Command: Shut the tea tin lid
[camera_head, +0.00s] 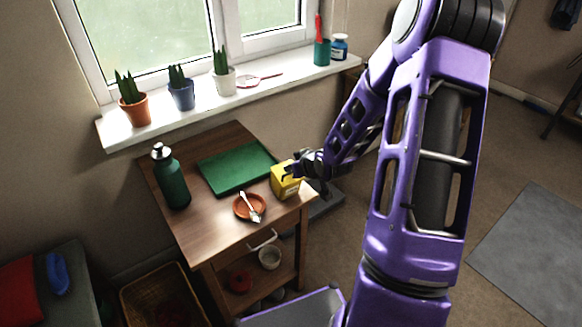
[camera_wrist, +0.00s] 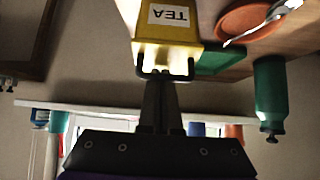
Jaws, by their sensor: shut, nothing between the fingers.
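The yellow tea tin (camera_head: 287,184) stands on the right side of the wooden cart's top. In the wrist view, which is upside down, the tin (camera_wrist: 166,50) fills the top middle, and its white TEA label shows inverted. My gripper (camera_head: 298,167) is at the tin's upper right in the head view. In the wrist view my gripper (camera_wrist: 160,78) has its dark fingers together, empty, with tips close to the tin's top edge. A dark bracket-like shape lies there; I cannot tell whether the fingers touch the tin. The lid's position is not clear, partly hidden by my gripper.
On the wooden cart (camera_head: 205,224) are a green board (camera_head: 236,167), an orange saucer (camera_head: 243,210) with a spoon, and a green bottle (camera_head: 171,178). The windowsill (camera_head: 269,93) behind holds potted plants. A wicker basket (camera_head: 150,287) stands at the lower left.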

